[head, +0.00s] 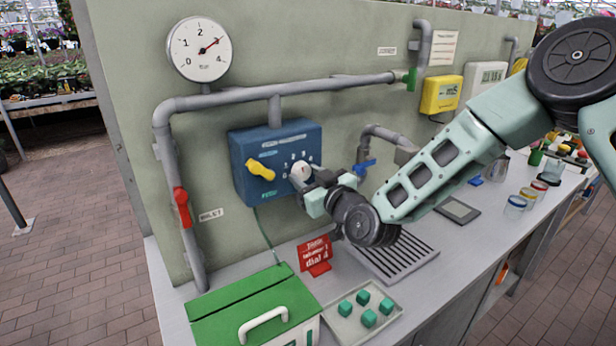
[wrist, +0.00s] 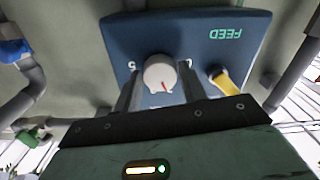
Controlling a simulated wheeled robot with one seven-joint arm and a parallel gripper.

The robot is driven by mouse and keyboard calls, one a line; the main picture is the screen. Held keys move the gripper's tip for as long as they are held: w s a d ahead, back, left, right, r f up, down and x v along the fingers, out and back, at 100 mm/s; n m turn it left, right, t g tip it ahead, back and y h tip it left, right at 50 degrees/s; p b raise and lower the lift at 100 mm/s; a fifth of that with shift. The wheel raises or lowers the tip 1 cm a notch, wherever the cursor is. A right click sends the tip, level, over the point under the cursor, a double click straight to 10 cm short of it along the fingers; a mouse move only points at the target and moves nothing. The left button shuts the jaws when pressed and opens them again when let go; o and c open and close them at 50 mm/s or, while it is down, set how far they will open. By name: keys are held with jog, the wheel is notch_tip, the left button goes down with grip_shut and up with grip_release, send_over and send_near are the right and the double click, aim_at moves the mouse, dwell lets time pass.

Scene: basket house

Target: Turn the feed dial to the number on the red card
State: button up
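The feed dial is a round white knob with a red pointer on a blue box (head: 252,150). In the wrist view, which shows the box upside down, the dial (wrist: 160,73) sits between my fingers and its pointer aims down and slightly right. My gripper (wrist: 160,92) is open, with a finger on each side of the dial and narrow gaps; contact is unclear. In the head view, my gripper (head: 307,180) is at the dial (head: 301,171) and partly covers it and its number scale. The red card (head: 315,255) stands on the counter below; its last line seems to read "dial 4".
A yellow lever (head: 261,170) is on the box beside the dial. A pressure gauge (head: 200,49), grey pipes and a red valve handle (head: 182,207) are at left. A green-lidded box (head: 240,305), a tray with green cubes (head: 340,325) and a drain grate (head: 395,258) occupy the counter.

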jog(key=c, duration=0.4)
jog(key=shift+c, duration=0.2)
jog(key=shift+f+m+b, duration=0.1)
jog(key=shift+m+b, duration=0.3)
jog(key=shift+b, duration=0.05)
jog(key=shift+f+m+b, duration=0.1)
jog(key=shift+m+b, duration=0.4)
jog(key=shift+b, duration=0.15)
jog(key=m+b, duration=0.7)
jog(key=m, duration=0.2)
jog(key=shift+m, duration=0.4)
jog(key=shift+r+m+b, duration=0.15)
jog(key=shift+m+b, duration=0.45)
jog(key=shift+m, duration=0.4)
jog(key=shift+r+m+b, duration=0.1)
jog(key=shift+m+b, duration=0.5)
jog(key=shift+m, duration=0.4)
